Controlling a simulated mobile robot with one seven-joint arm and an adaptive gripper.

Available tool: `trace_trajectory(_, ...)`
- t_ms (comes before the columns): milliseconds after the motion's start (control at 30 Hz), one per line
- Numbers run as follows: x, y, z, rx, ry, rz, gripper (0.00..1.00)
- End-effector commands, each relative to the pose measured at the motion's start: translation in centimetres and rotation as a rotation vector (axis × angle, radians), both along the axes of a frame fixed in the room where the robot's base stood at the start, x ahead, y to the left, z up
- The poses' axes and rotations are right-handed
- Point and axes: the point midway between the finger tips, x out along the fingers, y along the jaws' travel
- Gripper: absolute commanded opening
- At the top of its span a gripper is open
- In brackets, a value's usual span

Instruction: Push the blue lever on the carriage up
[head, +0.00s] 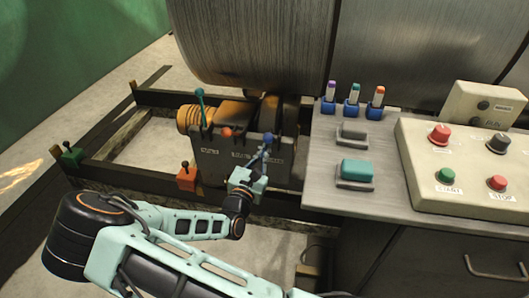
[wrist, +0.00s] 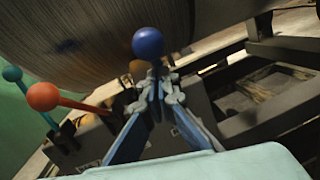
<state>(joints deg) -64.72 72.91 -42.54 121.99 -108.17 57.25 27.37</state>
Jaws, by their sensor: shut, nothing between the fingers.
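The blue lever's round knob (head: 268,138) is at the right end of a row of levers on the grey carriage (head: 228,165). The same blue knob (wrist: 148,43) shows large in the wrist view, just beyond my fingertips. My gripper (wrist: 157,84) is shut and empty, its tips right below the knob in that view. The lever's stem is mostly hidden by the fingers. I cannot tell if the tips touch it. In the head view my gripper (head: 262,157) is in front of the carriage, close to the blue lever.
A red-orange lever (head: 226,132) and a raised teal lever (head: 199,93) stand left of the blue one. A control desk (head: 320,185) is close on the right. A big roller (head: 250,45) is behind.

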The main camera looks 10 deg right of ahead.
Motion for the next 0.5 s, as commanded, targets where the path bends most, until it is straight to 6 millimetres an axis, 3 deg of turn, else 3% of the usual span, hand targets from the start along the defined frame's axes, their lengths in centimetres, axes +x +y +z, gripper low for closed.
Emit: trace_trajectory(500,0.25,-0.08,0.77,0.016,0.042,0.0,0.0)
